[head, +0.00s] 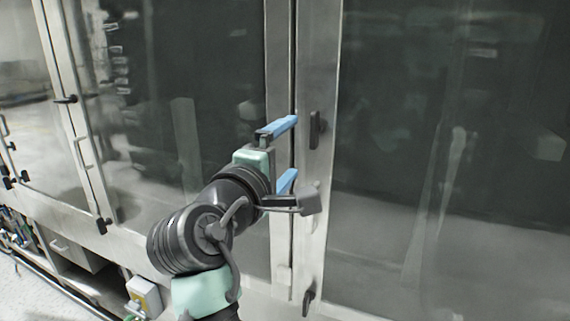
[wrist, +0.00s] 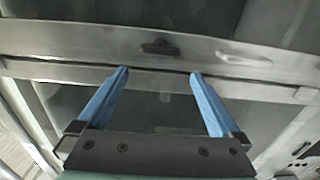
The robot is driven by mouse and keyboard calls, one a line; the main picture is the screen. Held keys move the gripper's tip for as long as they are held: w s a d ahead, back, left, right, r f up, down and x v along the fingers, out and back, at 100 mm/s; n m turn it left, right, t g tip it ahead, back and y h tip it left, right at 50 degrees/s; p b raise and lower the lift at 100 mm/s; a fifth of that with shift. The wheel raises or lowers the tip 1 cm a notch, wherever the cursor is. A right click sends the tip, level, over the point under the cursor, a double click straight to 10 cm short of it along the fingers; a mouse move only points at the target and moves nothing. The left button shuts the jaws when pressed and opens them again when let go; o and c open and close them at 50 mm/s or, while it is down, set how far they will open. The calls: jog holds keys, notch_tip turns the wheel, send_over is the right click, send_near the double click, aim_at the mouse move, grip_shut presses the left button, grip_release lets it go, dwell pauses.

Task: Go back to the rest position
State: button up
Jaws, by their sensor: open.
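My gripper (head: 293,147) is in front of the tunnel washer, near the metal frame strip (head: 317,75) between two glass doors. Its two blue fingers are spread apart, with nothing between them. In the wrist view my gripper (wrist: 159,73) points at the door frame, with the fingertips near the seam. I cannot tell whether the tips touch the metal. A black latch (wrist: 160,47) lies just beyond the fingers, and the same kind of latch (head: 315,130) shows right of the gripper in the head view.
Large dark glass panels (head: 450,120) fill the right, with another glass door (head: 175,100) at left. A lower black latch (head: 308,301) is on the frame. A pale handle (wrist: 243,58) shows in the wrist view. A yellow-and-white box (head: 144,295) and bare floor (head: 30,295) lie at lower left.

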jog(key=shift+s+a, duration=0.15)
jog(key=shift+s, duration=0.3)
jog(key=s+d+r+m+t+y+b, duration=0.1)
jog(key=s+r+m+t, duration=0.4)
jog(key=s, duration=0.5)
jog(key=s+d+r+m+t+y+b, duration=0.2)
jog(key=s+d+r+m+t+y, duration=0.1)
jog(key=s+r+m, duration=0.6)
notch_tip(320, 180, up, 2)
jog(key=shift+s+d+m+t+y+b, duration=0.25)
jog(key=shift+s+t+y, duration=0.55)
jog(key=shift+s+t, duration=0.4)
jog(key=shift+a, duration=0.1)
